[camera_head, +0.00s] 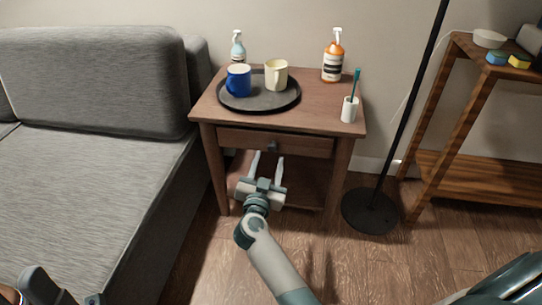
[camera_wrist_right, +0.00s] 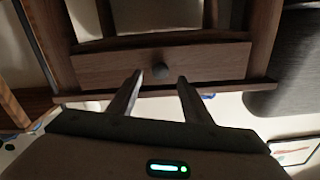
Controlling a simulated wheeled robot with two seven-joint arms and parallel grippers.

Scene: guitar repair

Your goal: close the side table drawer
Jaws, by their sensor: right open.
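The wooden side table (camera_head: 208,112) stands beside the sofa. Its drawer (camera_head: 304,146) has a small dark round knob (camera_head: 272,146) in the middle of its front. The drawer front looks near the table's front face; I cannot tell exactly how far it sticks out. My right gripper (camera_head: 267,160) is open and empty, in front of and just below the drawer. In the right wrist view, which is upside down, the drawer front (camera_wrist_right: 110,68) and knob (camera_wrist_right: 160,70) show just beyond the open fingertips (camera_wrist_right: 160,78). I see no contact.
On the table top are a dark round tray (camera_head: 259,106) with a blue mug (camera_head: 238,80) and a cream mug (camera_head: 276,75), two pump bottles and a white toothbrush cup (camera_head: 349,109). A grey sofa (camera_head: 80,190) borders the left; a lamp base (camera_head: 371,212) stands right.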

